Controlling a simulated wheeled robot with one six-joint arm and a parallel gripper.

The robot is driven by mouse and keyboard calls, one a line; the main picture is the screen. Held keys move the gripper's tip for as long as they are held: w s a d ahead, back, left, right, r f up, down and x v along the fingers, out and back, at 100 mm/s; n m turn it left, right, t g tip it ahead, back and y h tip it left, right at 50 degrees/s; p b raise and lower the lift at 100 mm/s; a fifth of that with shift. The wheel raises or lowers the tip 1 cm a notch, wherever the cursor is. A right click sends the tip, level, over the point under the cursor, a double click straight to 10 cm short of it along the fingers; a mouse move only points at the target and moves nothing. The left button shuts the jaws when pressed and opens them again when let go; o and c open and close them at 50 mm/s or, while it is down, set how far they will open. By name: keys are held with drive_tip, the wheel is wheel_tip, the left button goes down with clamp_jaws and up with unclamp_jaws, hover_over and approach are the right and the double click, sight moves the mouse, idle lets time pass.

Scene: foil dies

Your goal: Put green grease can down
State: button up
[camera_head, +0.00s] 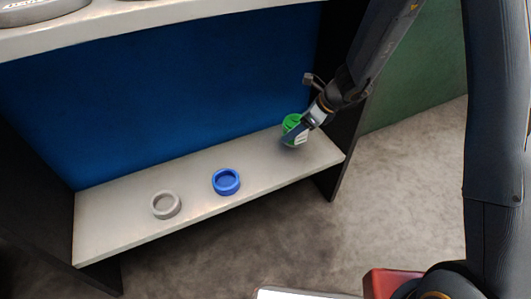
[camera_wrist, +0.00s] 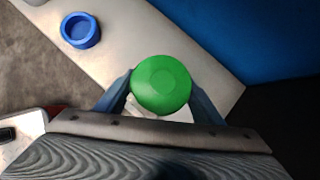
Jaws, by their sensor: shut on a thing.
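The green grease can (camera_head: 291,122) is at the right end of the lower shelf in the head view. Its round green top (camera_wrist: 160,84) shows in the wrist view. My gripper (camera_head: 296,132) is shut on the can, with one finger on each side of it in the wrist view (camera_wrist: 160,95). The can looks upright. I cannot tell whether its base touches the shelf, as the base is hidden.
The grey lower shelf (camera_head: 130,222) has a blue ring-shaped holder (camera_head: 226,182) in the middle and a grey ring-shaped holder (camera_head: 165,205) on the left. A blue back panel (camera_head: 170,90) stands behind. A dark side panel (camera_head: 345,130) is close at the right. An upper shelf (camera_head: 110,25) is above.

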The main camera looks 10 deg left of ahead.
wheel_tip(320, 180, down, 10)
drive_tip(key=b, duration=0.3)
drive_tip(key=shift+r+b, duration=0.2)
drive_tip(key=shift+b, duration=0.15)
drive_tip(key=shift+f, duration=0.1)
drive_tip(key=o, duration=1.4)
